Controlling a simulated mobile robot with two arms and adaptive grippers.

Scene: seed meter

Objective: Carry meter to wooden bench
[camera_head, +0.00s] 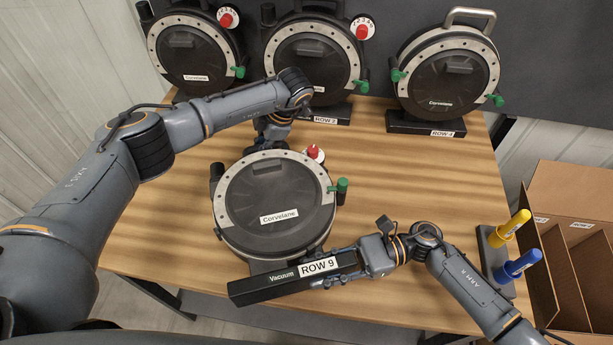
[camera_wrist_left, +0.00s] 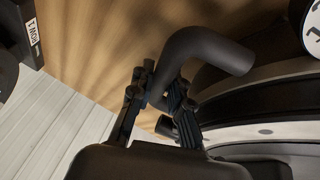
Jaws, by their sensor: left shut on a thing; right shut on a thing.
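The seed meter (camera_head: 275,205) is a round black housing with a grey ring, a "Corvelane" label, a red knob and a green knob. Its black base bar (camera_head: 262,288) reads "Vacuum" and "ROW 9". The meter faces up over the wooden bench (camera_head: 420,205), its base near the front edge; I cannot tell whether it touches. My left gripper (camera_head: 266,147) is at the meter's far side, mostly hidden; in the left wrist view its fingers (camera_wrist_left: 160,108) are shut on a bent black tube (camera_wrist_left: 210,48) of the meter. My right gripper (camera_head: 345,266) is shut on the base bar.
Three similar meters, at the back left (camera_head: 190,50), back middle (camera_head: 312,60) and back right (camera_head: 448,75), stand along the bench's rear. A holder with a yellow cylinder (camera_head: 512,225) and a blue cylinder (camera_head: 520,263) is at right, beside a cardboard box (camera_head: 575,190). The bench's middle right is clear.

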